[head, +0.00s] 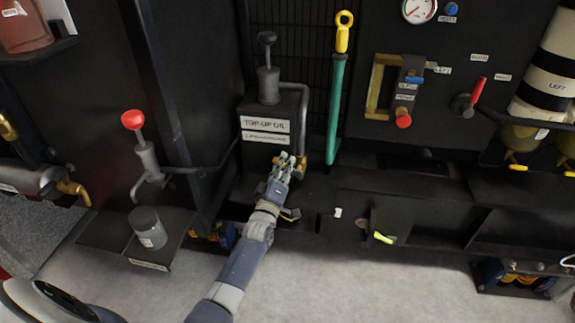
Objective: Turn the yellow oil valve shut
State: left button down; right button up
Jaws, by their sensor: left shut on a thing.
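My left gripper (287,161) reaches up to the lower front of the dark tank labelled "TOP-UP OIL" (265,125). It is shut on the yellow oil valve (303,171), a small brass-yellow fitting at the tank's lower right. The fingers cover much of the valve, so which way its handle points is hard to tell. My right gripper is out of view.
A green bar with a yellow top (334,105) stands close to the right of the tank. A red-knobbed hand pump (146,155) and a grey can (148,228) are at left. A yellow-green lever (384,238) sticks out low at right. Pale floor in front is clear.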

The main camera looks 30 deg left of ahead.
pick_arm(q)
jog(key=f+n, duration=0.1)
jog(key=f+n+y+b, duration=0.1)
jog(key=n, duration=0.1)
jog(key=shift+s+a, duration=0.15)
jog(key=shift+a, duration=0.05)
jog(key=shift+a+f+n+y+b, duration=0.1)
jog(key=shift+f+n+y+b, duration=0.15)
jog(key=shift+n, duration=0.4)
jog(key=shift+d+f+n+y+b, duration=0.15)
jog(key=shift+n+b, duration=0.15)
jog(key=shift+n, duration=0.4)
jog(key=shift+a+f+n+y+b, duration=0.1)
jog(key=shift+a+n+y+b, duration=0.15)
jog(key=shift+n, duration=0.4)
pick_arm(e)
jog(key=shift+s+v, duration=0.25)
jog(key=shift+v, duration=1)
pick_arm(q)
jog(key=shift+d, duration=0.15)
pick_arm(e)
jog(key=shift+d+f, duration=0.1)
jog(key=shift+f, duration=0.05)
pick_arm(q)
jog(key=c, duration=1.5)
grip_release()
jog(key=shift+r, duration=0.15)
jog(key=shift+s, duration=0.1)
jog(key=v, duration=1.2)
jog(key=shift+r, duration=0.1)
